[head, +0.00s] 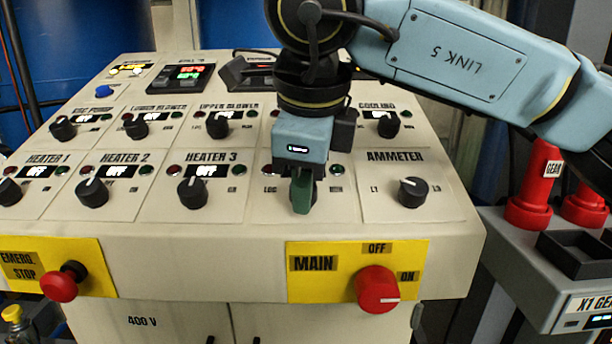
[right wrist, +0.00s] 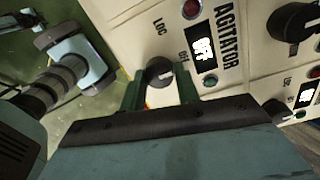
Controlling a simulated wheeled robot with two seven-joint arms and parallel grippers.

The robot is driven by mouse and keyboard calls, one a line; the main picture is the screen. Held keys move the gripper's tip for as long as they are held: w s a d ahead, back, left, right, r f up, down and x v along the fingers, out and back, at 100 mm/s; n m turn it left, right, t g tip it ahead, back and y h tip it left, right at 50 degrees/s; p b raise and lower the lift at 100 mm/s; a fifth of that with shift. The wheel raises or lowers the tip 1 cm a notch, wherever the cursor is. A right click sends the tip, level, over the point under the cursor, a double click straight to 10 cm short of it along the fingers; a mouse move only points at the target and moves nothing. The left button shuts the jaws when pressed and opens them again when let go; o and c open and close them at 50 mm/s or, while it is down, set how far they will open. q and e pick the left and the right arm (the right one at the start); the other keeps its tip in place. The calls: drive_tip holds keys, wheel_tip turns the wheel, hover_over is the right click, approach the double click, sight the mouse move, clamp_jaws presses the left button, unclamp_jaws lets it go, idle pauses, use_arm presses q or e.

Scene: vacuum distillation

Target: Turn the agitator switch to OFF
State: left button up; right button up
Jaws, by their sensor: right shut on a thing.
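The agitator switch is a black knob (right wrist: 160,72) on the sloped beige panel, beside the AGITATOR label (right wrist: 230,38) in the right wrist view. Its white mark faces roughly toward the printed OFF; the exact angle is hard to tell. The small agitator display (right wrist: 202,48) reads OFF. My right gripper (head: 303,192) is over this switch, and its green fingers are shut on the knob, one on each side. In the head view the gripper hides the knob and most of its label. My left gripper is not in view.
Neighbouring knobs stand close by: the heater 3 knob (head: 193,192) to the left, the ammeter knob (head: 412,192) to the right, and the cooling knob (head: 388,124) behind. The red main switch (head: 377,289) and emergency stop (head: 62,285) are on the front face.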

idle(0.3)
drive_tip(key=o, duration=1)
drive_tip(key=shift+c, duration=0.2)
drive_tip(key=shift+r, duration=0.1)
